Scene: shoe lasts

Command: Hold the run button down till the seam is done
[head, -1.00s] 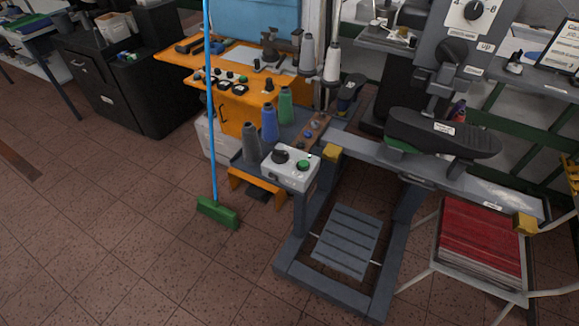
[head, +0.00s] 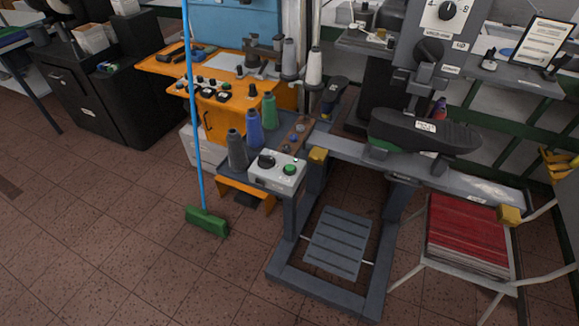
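A light grey control box (head: 278,172) sits at the front corner of the grey machine stand. On its top are a black knob (head: 266,160) and a green button (head: 290,169); I cannot tell from any label which is the run button. A black shoe form (head: 425,131) rests sole-up or sideways on the machine's arm above the grey bench; its seam is too small to make out.
Grey, blue (head: 254,128) and green thread cones stand behind the box. A green broom (head: 206,221) with a blue handle stands left of it. A slatted treadle (head: 339,242) lies below. A rack with red sheets (head: 467,238) stands at right. The tiled floor at left is clear.

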